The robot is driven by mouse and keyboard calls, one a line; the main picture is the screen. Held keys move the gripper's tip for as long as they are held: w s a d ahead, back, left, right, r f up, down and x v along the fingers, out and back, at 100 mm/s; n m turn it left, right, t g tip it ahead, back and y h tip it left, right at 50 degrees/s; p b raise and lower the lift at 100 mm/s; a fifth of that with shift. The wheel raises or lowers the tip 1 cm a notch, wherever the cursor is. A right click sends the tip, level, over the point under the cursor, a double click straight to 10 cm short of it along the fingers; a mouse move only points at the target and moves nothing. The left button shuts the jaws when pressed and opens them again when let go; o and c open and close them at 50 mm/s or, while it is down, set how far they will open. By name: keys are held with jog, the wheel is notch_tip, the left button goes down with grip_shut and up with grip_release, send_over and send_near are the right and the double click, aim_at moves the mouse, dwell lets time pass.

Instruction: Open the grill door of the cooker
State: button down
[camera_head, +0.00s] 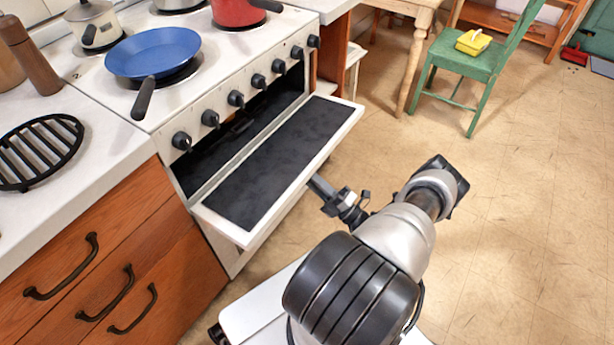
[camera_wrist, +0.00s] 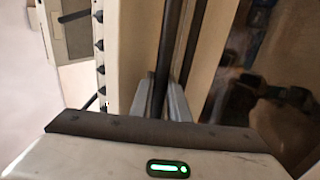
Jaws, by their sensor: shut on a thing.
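The white cooker (camera_head: 205,160) stands at left in the head view, with a row of black knobs along its front. Its grill door (camera_head: 345,122), a long cream-edged panel with a dark inner face, is swung down and out, leaving the dark grill cavity (camera_head: 190,172) showing. My gripper (camera_head: 320,186) is at the door's outer edge, near its middle. In the wrist view its grey fingers (camera_wrist: 165,102) are shut around a dark bar, the grill door handle (camera_wrist: 168,55). The handle is hidden behind the door in the head view.
A blue pan (camera_head: 153,52) sits on the hob, its handle jutting over the front edge. A red pot (camera_head: 237,12) is behind it. Wooden drawers (camera_head: 110,265) flank the cooker at lower left. A green chair (camera_head: 470,58) stands upper right; the floor at right is clear.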

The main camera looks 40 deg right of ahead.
aim_at(317, 164)
jog(key=shift+w+r, duration=0.1)
jog(key=shift+w, duration=0.1)
jog(key=c, duration=1.7)
grip_release()
jog(key=shift+s, duration=0.1)
notch_tip(317, 164, up, 10)
jog(key=p, duration=0.3)
jog(key=shift+s+d+f+b, duration=0.25)
jog(key=shift+s+f+b, duration=0.25)
jog(key=shift+s+f, duration=0.15)
jog(key=shift+s+d+f+b, duration=0.25)
jog(key=shift+s+f+b, duration=0.25)
jog(key=shift+s+f, duration=0.15)
jog(key=shift+s+d+f+b, duration=0.25)
jog(key=shift+s+f+b, duration=0.3)
jog(key=shift+s, duration=0.15)
jog(key=shift+w+a+f+v, duration=0.15)
jog(key=shift+f+v, duration=0.25)
jog(key=shift+v, duration=1.95)
jog(key=shift+w+f+v, duration=0.2)
jog(key=shift+f+v, duration=0.2)
jog(key=shift+v, duration=2)
jog(key=shift+w+a+f+v, duration=0.15)
jog(key=shift+f+v, duration=0.25)
jog(key=shift+v, duration=1.95)
jog(key=shift+w, duration=0.1)
